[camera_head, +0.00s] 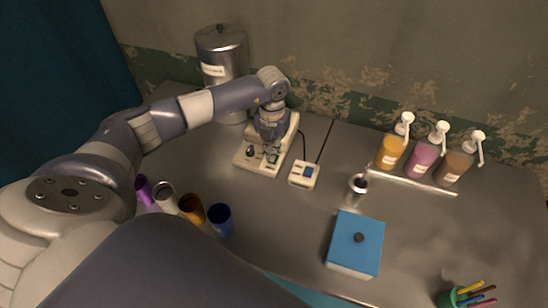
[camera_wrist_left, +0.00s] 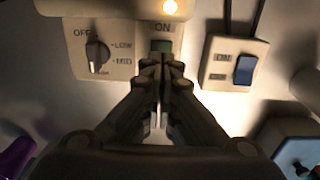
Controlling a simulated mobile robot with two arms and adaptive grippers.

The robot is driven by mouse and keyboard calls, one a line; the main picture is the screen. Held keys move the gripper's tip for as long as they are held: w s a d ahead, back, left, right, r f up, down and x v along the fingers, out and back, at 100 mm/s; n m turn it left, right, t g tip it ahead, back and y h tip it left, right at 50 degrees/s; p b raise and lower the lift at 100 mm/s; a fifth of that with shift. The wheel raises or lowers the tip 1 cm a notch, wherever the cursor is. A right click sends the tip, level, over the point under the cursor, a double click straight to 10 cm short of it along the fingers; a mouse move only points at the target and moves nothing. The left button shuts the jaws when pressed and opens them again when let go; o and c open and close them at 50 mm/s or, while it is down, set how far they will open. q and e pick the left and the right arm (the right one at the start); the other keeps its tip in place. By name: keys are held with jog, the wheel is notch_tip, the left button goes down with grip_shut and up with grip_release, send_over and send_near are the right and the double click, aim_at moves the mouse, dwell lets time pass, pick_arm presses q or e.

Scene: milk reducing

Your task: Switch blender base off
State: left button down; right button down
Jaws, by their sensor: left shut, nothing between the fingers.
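The cream blender base (camera_head: 245,158) stands on the grey table near the back middle. In the left wrist view, the blender base (camera_wrist_left: 108,72) shows a dark dial (camera_wrist_left: 97,52) marked OFF, LOW and MID. Its pointer is pointing downward. A small green switch (camera_wrist_left: 161,45) sits under an ON label, below a glowing light (camera_wrist_left: 170,6). My left gripper (camera_head: 268,156) is shut and empty over the front of the base. In the left wrist view, its fingertips (camera_wrist_left: 161,64) are right at the green switch; I cannot tell whether they touch it. My right gripper is not in view.
A cream box with a blue rocker switch (camera_head: 309,171) stands right of the base. Several cups, including a blue one (camera_head: 221,220), stand at front left. A blue-lidded box (camera_head: 368,237), a metal shaker (camera_head: 356,192) and pump bottles (camera_head: 421,160) are to the right. A metal canister (camera_head: 222,56) is behind.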

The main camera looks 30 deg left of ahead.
pick_arm(q)
jog(key=shift+s+f+b, duration=0.1)
jog(key=shift+f+b, duration=0.9)
jog(key=shift+f, duration=0.3)
dwell(0.4)
jog(key=shift+r+p, duration=0.7)
jog(key=shift+r, duration=0.15)
jog(key=shift+r+p, duration=1.65)
jog(key=shift+r, duration=1.05)
jog(key=shift+f, duration=0.1)
